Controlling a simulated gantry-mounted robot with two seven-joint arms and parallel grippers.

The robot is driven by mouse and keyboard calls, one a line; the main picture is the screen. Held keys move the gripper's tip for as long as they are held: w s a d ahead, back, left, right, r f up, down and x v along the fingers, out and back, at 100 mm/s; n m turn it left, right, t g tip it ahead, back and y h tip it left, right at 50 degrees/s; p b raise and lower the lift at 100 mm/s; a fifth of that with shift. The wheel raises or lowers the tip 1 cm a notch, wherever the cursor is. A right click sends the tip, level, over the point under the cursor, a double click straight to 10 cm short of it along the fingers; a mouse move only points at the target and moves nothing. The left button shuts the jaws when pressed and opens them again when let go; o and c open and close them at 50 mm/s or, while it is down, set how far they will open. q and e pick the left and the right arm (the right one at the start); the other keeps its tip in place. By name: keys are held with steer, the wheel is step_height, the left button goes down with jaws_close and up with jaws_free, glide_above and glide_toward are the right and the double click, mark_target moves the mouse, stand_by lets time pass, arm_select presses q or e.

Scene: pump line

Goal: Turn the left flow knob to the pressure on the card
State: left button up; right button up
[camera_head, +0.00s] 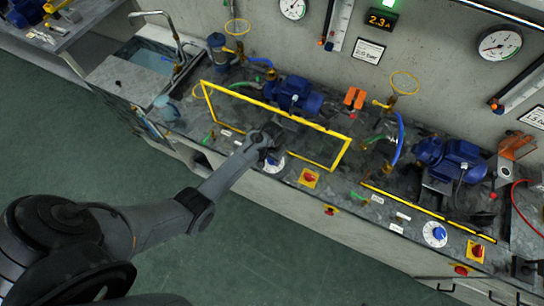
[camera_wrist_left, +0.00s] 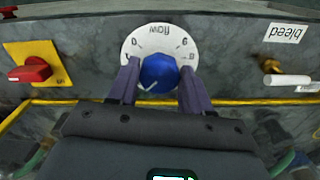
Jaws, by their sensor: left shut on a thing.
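The left flow knob (camera_wrist_left: 158,72) is blue, with a white dial (camera_wrist_left: 158,38) behind it marked "flow", upside down in the left wrist view. A pale pointer mark shows on the knob's lower left. My left gripper (camera_wrist_left: 160,80) has its fingers on either side of the knob and is shut on it. In the head view my left gripper (camera_head: 270,154) covers most of the knob, and the white dial (camera_head: 273,165) shows below it. A card (camera_head: 368,51) hangs on the wall above; its figure ends in "bar" but is too small to read surely. A round gauge (camera_head: 293,8) is above left of it.
A yellow frame (camera_head: 320,127) stands around the left blue pump (camera_head: 293,92), close to my arm. A red switch (camera_head: 309,178) sits right of the dial. A white-handled bleed valve (camera_wrist_left: 288,80) is beside it in the wrist view. Another blue knob (camera_head: 438,234) is further right.

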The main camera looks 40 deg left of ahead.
arm_select(q)
steer(key=o, duration=1)
steer(key=shift+o, duration=0.2)
steer(key=shift+r, duration=0.1)
step_height(320, 180, up, 11)
steer(key=p, duration=0.1)
steer(key=shift+f, duration=0.2)
